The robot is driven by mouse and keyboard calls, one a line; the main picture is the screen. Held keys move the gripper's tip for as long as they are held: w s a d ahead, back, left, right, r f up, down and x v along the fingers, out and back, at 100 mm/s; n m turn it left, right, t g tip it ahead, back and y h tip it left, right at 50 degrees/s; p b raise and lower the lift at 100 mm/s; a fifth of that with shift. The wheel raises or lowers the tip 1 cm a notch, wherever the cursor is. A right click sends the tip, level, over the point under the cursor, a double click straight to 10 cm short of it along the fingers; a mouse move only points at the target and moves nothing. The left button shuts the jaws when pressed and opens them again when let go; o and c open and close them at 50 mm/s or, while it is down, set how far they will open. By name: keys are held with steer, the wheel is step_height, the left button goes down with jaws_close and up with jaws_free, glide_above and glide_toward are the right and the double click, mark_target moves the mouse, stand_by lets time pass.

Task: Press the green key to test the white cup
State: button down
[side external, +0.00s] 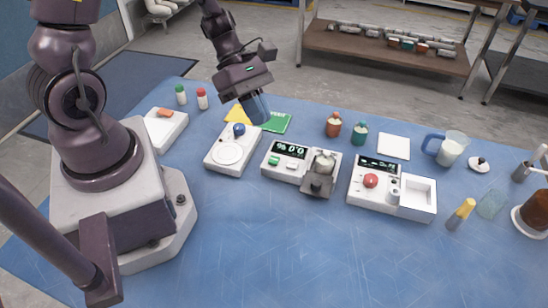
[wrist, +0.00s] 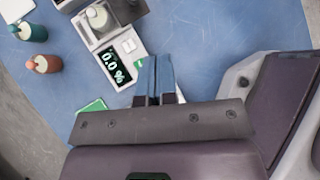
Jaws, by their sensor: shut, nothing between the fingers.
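The green key (side external: 274,160) is a small green button on the left of a white tester (side external: 285,178) with a dark display (side external: 290,149). The closed fingertips (wrist: 154,60) show beside the display.
A white scale-like unit (side external: 232,150) with a blue knob stands left of the tester. A white machine (side external: 370,197) with a red button stands right. Orange (side external: 333,125) and teal (side external: 359,134) bottles and a green booklet (side external: 277,123) lie behind. The front table is clear.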

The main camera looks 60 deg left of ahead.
mark_target(275, 157)
steer(key=w+n, duration=0.1)
steer(key=n, duration=0.2)
steer(key=w+n+t, duration=0.1)
steer(key=n, duration=0.2)
steer(key=w+f+n+t, duration=0.1)
steer(key=n, duration=0.2)
steer(key=shift+w+a, duration=0.2)
steer(key=shift+w, duration=0.1)
steer(key=shift+f, duration=0.1)
steer(key=shift+f, duration=4.3)
steer(key=shift+f, duration=0.1)
steer(key=shift+f, duration=0.3)
steer(key=shift+f, duration=0.45)
steer(key=shift+r, duration=0.9)
